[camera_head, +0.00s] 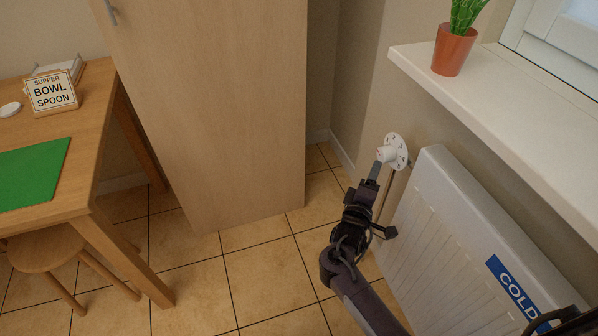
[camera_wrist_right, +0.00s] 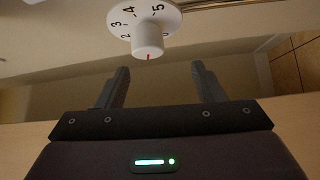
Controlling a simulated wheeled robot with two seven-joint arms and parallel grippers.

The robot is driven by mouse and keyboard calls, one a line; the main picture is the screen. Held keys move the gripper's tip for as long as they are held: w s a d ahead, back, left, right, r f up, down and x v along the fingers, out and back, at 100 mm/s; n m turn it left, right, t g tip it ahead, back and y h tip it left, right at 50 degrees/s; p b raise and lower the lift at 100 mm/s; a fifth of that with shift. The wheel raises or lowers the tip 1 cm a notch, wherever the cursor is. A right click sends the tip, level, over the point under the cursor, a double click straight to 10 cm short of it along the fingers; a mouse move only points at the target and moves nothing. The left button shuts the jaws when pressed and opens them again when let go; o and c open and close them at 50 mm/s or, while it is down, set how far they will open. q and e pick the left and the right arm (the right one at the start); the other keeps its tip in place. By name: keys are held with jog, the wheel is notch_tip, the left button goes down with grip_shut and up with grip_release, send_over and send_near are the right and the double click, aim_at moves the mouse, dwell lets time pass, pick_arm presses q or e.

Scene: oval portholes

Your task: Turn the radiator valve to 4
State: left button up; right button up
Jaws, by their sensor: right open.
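The radiator valve (camera_head: 388,155) is a white round knob in front of a white numbered disc (camera_head: 398,143), at the upper left corner of the radiator (camera_head: 440,215). In the right wrist view the knob (camera_wrist_right: 147,42) stands out from the disc (camera_wrist_right: 172,18), where 2, 3, 4 and 5 are readable. A short red mark shows on the knob's end; I cannot tell which number it lines up with. My right gripper (camera_head: 375,172) is close in front of the knob. Its two fingers (camera_wrist_right: 160,66) are apart, with the knob just beyond their tips and nothing between them.
A white windowsill (camera_head: 500,95) with a potted plant (camera_head: 453,50) juts out above the radiator, which bears a blue COLD label (camera_head: 515,290). A tall wooden cabinet (camera_head: 220,100) stands left of the valve. A table (camera_head: 95,95) with a sign (camera_head: 51,92) is farther left.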

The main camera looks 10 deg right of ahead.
aim_at(381, 157)
jog(key=shift+h, duration=0.3)
jog(key=x, duration=0.2)
jog(key=r+x, duration=0.1)
jog(key=x, duration=0.2)
jog(key=b+x, duration=0.1)
jog(key=x, duration=0.2)
jog(key=shift+s+r, duration=0.1)
jog(key=shift+r, duration=0.1)
pick_arm(q)
jog(key=r, duration=0.4)
jog(key=shift+w+d+r, duration=0.15)
jog(key=shift+d+r, duration=0.05)
jog(key=shift+r, duration=0.05)
pick_arm(e)
jog(key=shift+c, duration=0.4)
jog(key=c, duration=0.9)
pick_arm(q)
jog(key=shift+f, duration=0.1)
